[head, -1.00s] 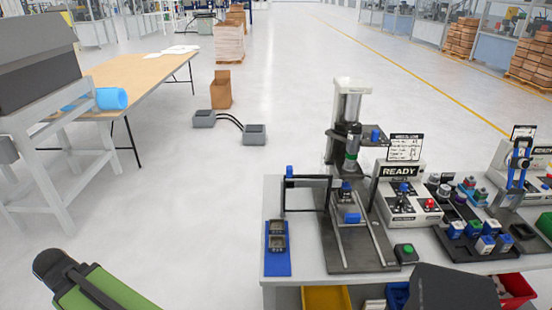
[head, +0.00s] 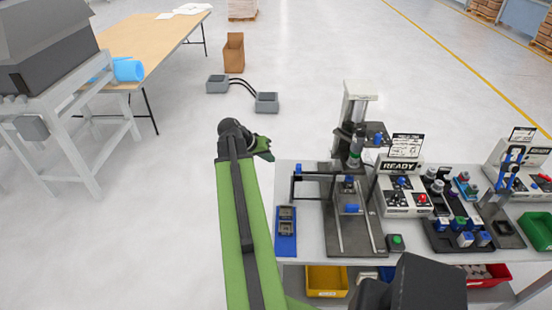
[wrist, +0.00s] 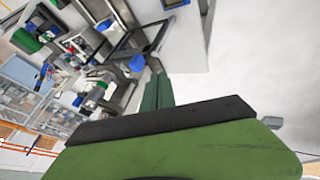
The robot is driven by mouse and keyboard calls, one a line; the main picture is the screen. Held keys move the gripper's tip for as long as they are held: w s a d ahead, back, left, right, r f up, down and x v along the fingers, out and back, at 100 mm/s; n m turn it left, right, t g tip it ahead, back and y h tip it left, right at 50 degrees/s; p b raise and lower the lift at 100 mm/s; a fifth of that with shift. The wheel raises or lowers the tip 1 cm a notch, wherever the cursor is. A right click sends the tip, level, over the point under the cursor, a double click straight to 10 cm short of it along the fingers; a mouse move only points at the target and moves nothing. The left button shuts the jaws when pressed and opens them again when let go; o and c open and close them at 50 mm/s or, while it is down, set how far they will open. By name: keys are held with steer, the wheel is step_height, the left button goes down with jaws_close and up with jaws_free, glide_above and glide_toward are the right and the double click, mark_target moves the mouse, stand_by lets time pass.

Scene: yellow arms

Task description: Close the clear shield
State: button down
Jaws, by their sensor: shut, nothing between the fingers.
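The clear shield (head: 312,176) shows in the head view as a dark-edged frame swung out to the left of the press (head: 356,130). A blue knob (head: 298,169) stands at its back left corner. In the wrist view its dark frame (wrist: 151,40) is at the top, with the blue knob (wrist: 137,63) at its near corner. My gripper (wrist: 158,78) appears as green fingers close together, shut and empty, just right of the knob in that view. In the head view my gripper (head: 264,150) is partly hidden behind my arm, behind and left of the shield, apparently not touching it.
A blue mat (head: 286,245) with dark parts lies at the bench's front left. The READY box (head: 402,188), a green button (head: 396,242) and a dark tray (head: 446,243) stand right of the press. Open floor lies left of the bench.

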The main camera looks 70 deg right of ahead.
steer(key=s+d+f+b, duration=0.5)
steer(key=s+f, duration=0.1)
steer(key=shift+d+f, duration=0.15)
steer(key=shift+d, duration=0.1)
